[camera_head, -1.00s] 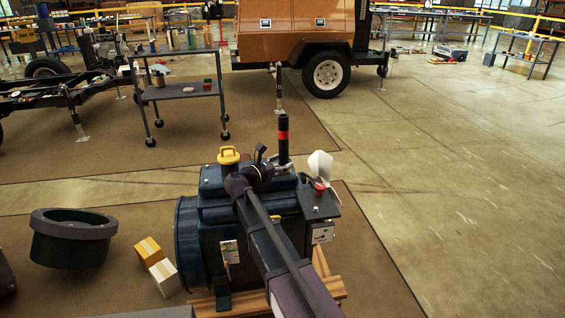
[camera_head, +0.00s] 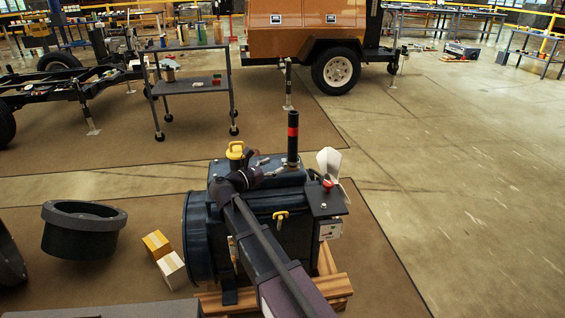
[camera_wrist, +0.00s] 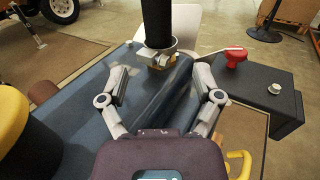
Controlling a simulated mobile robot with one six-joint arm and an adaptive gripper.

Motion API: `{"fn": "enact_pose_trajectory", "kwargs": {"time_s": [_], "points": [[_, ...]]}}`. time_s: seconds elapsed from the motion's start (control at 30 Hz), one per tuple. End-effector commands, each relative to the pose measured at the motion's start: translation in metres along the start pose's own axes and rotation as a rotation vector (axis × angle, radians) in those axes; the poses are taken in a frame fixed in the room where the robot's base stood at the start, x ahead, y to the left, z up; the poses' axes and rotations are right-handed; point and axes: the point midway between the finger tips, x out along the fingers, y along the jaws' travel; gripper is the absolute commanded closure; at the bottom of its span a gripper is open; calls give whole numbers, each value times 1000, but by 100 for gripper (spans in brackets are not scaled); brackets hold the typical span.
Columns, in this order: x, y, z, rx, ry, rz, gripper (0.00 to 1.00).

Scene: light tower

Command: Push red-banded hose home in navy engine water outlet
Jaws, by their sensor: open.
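The navy engine (camera_head: 200,235) sits on a wooden pallet. The black red-banded hose (camera_head: 292,145) stands upright on its top in the head view. In the wrist view the hose (camera_wrist: 173,20) meets a metal clamp or collar (camera_wrist: 160,58) at the engine's outlet. How deep the hose sits is hidden by the collar. My gripper (camera_wrist: 164,90) is open and empty, its two fingers spread above the engine top, short of the hose and apart from it. In the head view my gripper (camera_head: 262,170) shows just left of the hose's base.
A yellow cap (camera_head: 235,150) stands left of my gripper. A red knob (camera_wrist: 235,58) on a dark box and a pale plate (camera_head: 328,162) stand right of the hose. Boxes (camera_head: 157,243) and a black ring-shaped part (camera_head: 82,240) lie left of the engine. Floor to the right is clear.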

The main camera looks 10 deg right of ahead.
Motion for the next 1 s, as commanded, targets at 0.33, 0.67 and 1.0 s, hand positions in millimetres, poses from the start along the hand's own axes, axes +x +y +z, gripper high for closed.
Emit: {"fn": "enact_pose_trajectory", "kwargs": {"time_s": [0.33,0.67,1.0], "points": [[-37,0,0,0,0,0,17],[-41,0,0,0,0,-1,17],[-40,0,0,0,0,-1,17]]}}
